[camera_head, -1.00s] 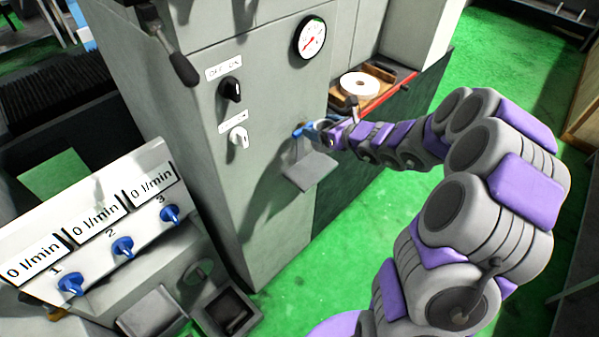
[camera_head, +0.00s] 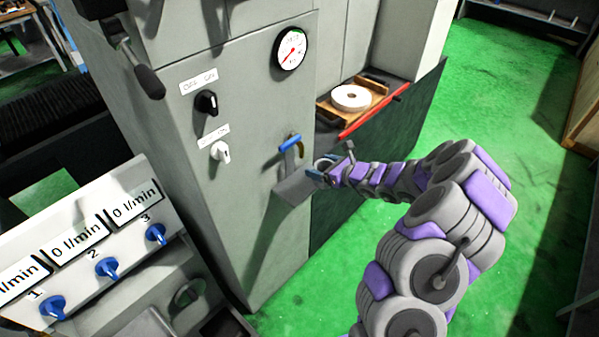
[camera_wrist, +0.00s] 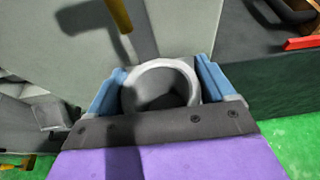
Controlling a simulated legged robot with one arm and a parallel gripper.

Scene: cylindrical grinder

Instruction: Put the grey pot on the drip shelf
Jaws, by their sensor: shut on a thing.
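The grey pot (camera_wrist: 161,84) shows in the wrist view as a round, open-topped vessel with a pale rim. My gripper (camera_wrist: 165,88) is shut on it, with a blue finger on each side. In the head view, the pot (camera_head: 324,162) and my gripper (camera_head: 319,172) are at the right edge of the grey drip shelf (camera_head: 291,190), in front of the cabinet. The gripper partly covers the shelf. I cannot tell whether the pot touches the shelf. A tap with a blue handle (camera_head: 290,143) and brass spout is just above; the spout (camera_wrist: 118,14) shows in the wrist view.
A ledge with a red front edge (camera_head: 374,112) and a white grinding wheel (camera_head: 351,98) on a wooden holder is behind my arm. A panel with blue knobs (camera_head: 107,267) stands at left. The green floor (camera_head: 490,110) at right is open.

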